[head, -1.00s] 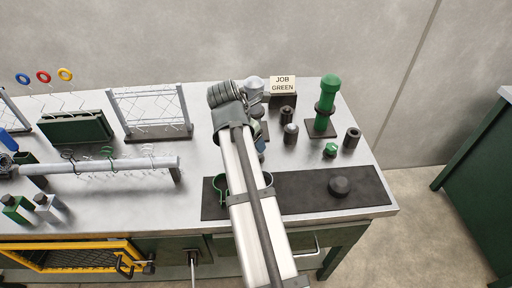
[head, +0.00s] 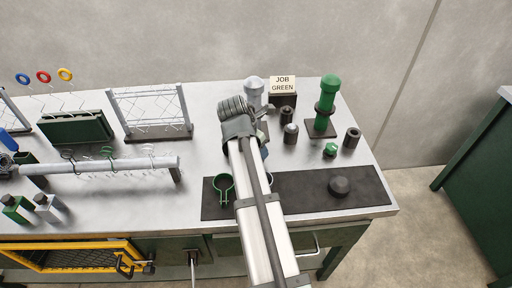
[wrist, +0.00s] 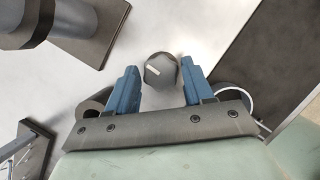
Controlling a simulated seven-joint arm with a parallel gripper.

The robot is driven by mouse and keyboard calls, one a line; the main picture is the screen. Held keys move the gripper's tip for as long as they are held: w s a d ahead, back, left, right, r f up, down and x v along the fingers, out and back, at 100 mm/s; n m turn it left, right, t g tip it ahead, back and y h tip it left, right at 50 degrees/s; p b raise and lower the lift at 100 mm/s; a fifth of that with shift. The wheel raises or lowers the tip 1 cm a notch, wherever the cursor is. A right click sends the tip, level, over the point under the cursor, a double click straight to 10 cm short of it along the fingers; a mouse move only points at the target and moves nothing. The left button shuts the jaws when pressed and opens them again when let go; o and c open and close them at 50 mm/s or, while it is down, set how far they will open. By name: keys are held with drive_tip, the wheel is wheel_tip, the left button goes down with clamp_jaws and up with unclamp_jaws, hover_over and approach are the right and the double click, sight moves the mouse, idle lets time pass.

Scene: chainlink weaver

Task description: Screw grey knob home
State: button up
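The grey knob (wrist: 160,70) shows in the wrist view as a faceted grey cap with a small pale mark. It lies between and just past the blue fingertips of my gripper (wrist: 159,80), with a gap on both sides. My gripper is open and empty. In the head view a grey-topped piece (head: 290,132), which looks like this knob, stands on the bench to the right of my wrist. My fingers are mostly hidden behind my own arm there.
A grey post (head: 254,92) and a green post (head: 329,105) stand behind. A green knob (head: 330,149) and a dark cylinder (head: 352,138) stand at the right. A dark mat (head: 300,190) carries a green clamp (head: 222,186) and a dark round piece (head: 340,186).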

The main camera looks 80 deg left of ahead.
drive_tip(key=c, duration=0.7)
drive_tip(key=shift+m, duration=0.3)
drive_tip(key=m, duration=0.2)
drive_tip(key=m+t+h, duration=0.1)
drive_tip(key=shift+a+m+h, duration=0.2)
drive_tip(key=shift+m+h, duration=0.1)
drive_tip(key=shift+m, duration=0.1)
drive_tip(key=m+h, duration=0.1)
drive_tip(key=m, duration=0.3)
drive_tip(key=shift+a+m+h, duration=0.15)
drive_tip(key=shift+m+h, duration=0.15)
drive_tip(key=shift+h, duration=0.1)
drive_tip(key=m, duration=0.2)
drive_tip(key=m+h, duration=0.1)
drive_tip(key=m, duration=0.1)
drive_tip(key=shift+a+h, duration=0.1)
drive_tip(key=shift+h, duration=0.2)
drive_tip(key=shift+m+g+h, duration=0.6)
drive_tip(key=shift+m, duration=1.5)
